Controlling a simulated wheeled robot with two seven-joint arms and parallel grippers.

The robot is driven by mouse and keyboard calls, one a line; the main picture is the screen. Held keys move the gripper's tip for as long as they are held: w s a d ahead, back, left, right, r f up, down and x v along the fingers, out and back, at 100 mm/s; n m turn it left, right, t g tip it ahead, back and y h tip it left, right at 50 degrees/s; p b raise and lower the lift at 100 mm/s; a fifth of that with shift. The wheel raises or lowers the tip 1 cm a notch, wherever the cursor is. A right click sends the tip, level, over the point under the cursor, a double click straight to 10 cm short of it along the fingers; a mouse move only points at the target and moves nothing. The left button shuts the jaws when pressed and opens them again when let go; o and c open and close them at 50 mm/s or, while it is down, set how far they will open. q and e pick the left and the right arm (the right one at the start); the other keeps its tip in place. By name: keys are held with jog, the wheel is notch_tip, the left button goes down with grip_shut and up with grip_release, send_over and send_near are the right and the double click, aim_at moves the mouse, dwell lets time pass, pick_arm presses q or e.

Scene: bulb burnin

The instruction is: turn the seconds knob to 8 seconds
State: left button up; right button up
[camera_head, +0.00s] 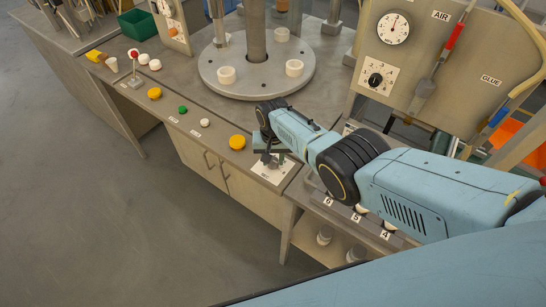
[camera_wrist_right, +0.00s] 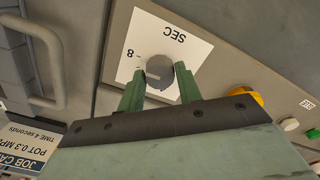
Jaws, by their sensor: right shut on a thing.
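The seconds knob (camera_wrist_right: 159,70) is a grey round knob on a white plate marked SEC (camera_wrist_right: 178,38). An 8 and small tick marks show at its left in the right wrist view, where the plate appears upside down. My right gripper (camera_wrist_right: 160,86) has its two green fingers on either side of the knob, shut on it. The other scale numbers are hidden behind the gripper. In the head view my right gripper (camera_head: 268,152) is over the white plate (camera_head: 271,172) at the bench's front edge, and the knob is hidden there. My left gripper is not in view.
A yellow button (camera_head: 237,142) sits left of the plate, with green and white buttons further along. A job card (camera_wrist_right: 34,146) reads TIME 4 seconds. A round turntable (camera_head: 256,85) stands behind. An upright AIR and GLUE panel (camera_head: 465,55) rises at the right.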

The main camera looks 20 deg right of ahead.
aim_at(273, 160)
jog(key=shift+m, duration=0.4)
jog(key=o, duration=1)
jog(key=shift+r, duration=0.1)
notch_tip(273, 160, up, 6)
jog(key=p, duration=0.4)
jog(key=shift+r, duration=0.25)
notch_tip(273, 160, up, 7)
jog(key=shift+f+p, duration=0.1)
jog(key=shift+p, duration=0.85)
